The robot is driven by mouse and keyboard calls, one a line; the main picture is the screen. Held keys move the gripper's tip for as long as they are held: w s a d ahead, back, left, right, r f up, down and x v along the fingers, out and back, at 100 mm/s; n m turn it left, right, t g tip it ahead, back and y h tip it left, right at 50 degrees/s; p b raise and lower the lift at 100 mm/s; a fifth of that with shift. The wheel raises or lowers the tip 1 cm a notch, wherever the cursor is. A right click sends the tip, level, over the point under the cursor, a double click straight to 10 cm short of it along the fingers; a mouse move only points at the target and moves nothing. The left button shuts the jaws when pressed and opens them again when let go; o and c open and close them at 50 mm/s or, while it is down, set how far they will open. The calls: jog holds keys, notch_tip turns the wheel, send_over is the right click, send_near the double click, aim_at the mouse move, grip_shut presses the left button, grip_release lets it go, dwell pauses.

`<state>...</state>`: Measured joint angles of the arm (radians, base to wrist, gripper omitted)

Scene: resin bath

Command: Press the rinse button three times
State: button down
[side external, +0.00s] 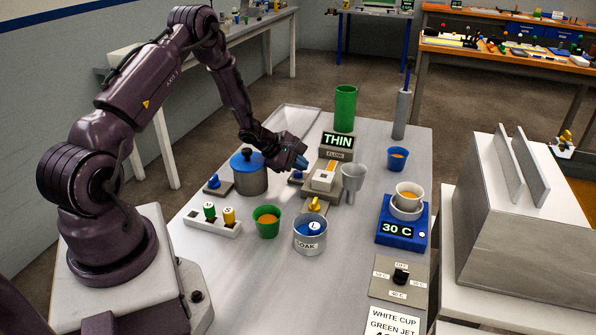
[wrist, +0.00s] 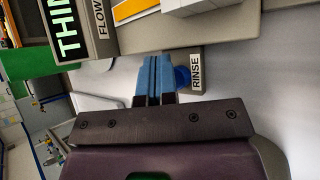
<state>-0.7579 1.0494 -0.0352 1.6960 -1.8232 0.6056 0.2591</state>
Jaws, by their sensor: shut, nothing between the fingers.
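The rinse button is a blue cap (wrist: 182,77) on a small grey base with a RINSE label (wrist: 196,70) in the wrist view. In the side view a blue cap on a small base (side external: 297,176), just below my gripper, looks like the same button. My gripper (side external: 302,162) is shut and empty, its blue fingertips (wrist: 153,62) pressed together. In the wrist view the fingers overlap the button's left side and hide part of it. I cannot tell whether they touch it.
A display reading THIN (side external: 337,140) and its FLOW block stand just right of my gripper. A lidded steel pot (side external: 249,178) stands close on the left. A grey funnel cup (side external: 353,178), a green cup (side external: 267,228) and a SOAK tin (side external: 310,244) stand nearer the front.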

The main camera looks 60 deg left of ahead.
aim_at(294, 173)
jog(key=shift+s+a+f, duration=0.25)
jog(key=shift+s+f, duration=0.35)
jog(key=shift+f, duration=0.05)
jog(key=shift+r, duration=0.1)
jog(key=shift+s+a+r, duration=0.15)
jog(key=shift+r, duration=0.3)
jog(key=shift+s+a+r, duration=0.1)
jog(key=shift+s+r, duration=0.05)
jog(key=shift+r, duration=0.25)
jog(key=shift+w+r, duration=0.1)
jog(key=shift+r, duration=1.8)
jog(key=shift+w+r, duration=0.1)
jog(key=shift+r, duration=0.55)
jog(key=shift+d+r, duration=0.1)
jog(key=shift+r, duration=0.05)
jog(key=shift+w, duration=0.1)
